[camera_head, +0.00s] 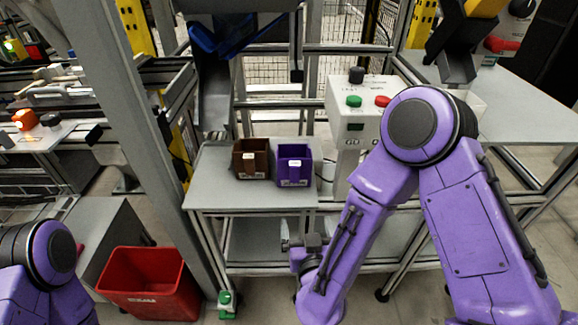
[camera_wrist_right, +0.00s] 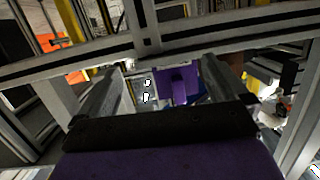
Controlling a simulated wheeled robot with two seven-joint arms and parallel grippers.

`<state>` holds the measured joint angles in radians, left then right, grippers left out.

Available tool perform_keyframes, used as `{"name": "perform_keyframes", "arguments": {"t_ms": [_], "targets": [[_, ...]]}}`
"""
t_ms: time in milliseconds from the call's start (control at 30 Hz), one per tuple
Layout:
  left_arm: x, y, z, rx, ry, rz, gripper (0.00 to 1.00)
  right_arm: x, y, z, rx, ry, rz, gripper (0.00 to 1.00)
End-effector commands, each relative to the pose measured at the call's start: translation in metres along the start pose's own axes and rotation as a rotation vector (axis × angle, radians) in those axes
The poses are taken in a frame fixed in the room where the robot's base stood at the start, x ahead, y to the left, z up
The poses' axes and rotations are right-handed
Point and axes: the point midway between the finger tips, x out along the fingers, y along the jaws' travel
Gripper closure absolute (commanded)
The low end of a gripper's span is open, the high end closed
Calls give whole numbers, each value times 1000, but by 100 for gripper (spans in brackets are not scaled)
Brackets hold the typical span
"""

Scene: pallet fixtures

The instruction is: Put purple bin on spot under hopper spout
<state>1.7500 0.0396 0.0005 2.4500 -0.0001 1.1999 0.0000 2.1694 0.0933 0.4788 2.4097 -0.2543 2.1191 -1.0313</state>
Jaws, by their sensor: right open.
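The purple bin (camera_head: 295,168) stands upright on the grey table (camera_head: 222,192), at the right of a brown bin. The hopper spout (camera_head: 213,95) comes down over the table's back left, behind and left of the brown bin. My right gripper (camera_head: 303,242) is low in front of the table's front edge, below the purple bin and apart from it. In the right wrist view its two grey fingers (camera_wrist_right: 158,88) are spread, with nothing between the tips. A purple piece beyond them is too unclear to name. The left gripper is out of view; only part of its arm shows.
The brown bin (camera_head: 250,160) stands close beside the purple one. A control box (camera_head: 355,110) with green and red buttons is right of the table. A red crate (camera_head: 150,285) sits on the floor at lower left. The table's front left is clear.

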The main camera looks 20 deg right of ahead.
Motion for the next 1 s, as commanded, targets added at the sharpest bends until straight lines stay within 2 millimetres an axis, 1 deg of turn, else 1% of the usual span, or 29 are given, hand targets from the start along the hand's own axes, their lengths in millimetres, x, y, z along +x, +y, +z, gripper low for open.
{"name": "perform_keyframes", "arguments": {"t_ms": [33, 100, 167, 200, 400, 467, 567, 733, 833, 1000], "targets": [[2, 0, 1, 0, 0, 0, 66, 0, -11, -30, 2, 87, 13, 0], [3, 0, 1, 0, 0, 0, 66, -2, -19, -59, -4, 166, 36, 0], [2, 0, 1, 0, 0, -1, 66, -1, -22, -72, -4, 198, 52, 0], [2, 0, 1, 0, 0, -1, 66, 4, -21, -77, -4, 206, 60, 0], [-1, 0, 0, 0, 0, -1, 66, 39, -18, -84, -8, 205, 65, 0], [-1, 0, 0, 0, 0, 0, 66, 45, -17, -85, -10, 206, 64, 0], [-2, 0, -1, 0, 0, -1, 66, 59, -16, -86, -8, 204, 66, 0], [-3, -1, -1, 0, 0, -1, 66, 89, -16, -89, -9, 203, 66, 0], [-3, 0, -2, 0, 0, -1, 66, 97, -16, -91, -11, 204, 65, 0], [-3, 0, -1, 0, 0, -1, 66, 98, -16, -91, -13, 204, 62, 0]]}}
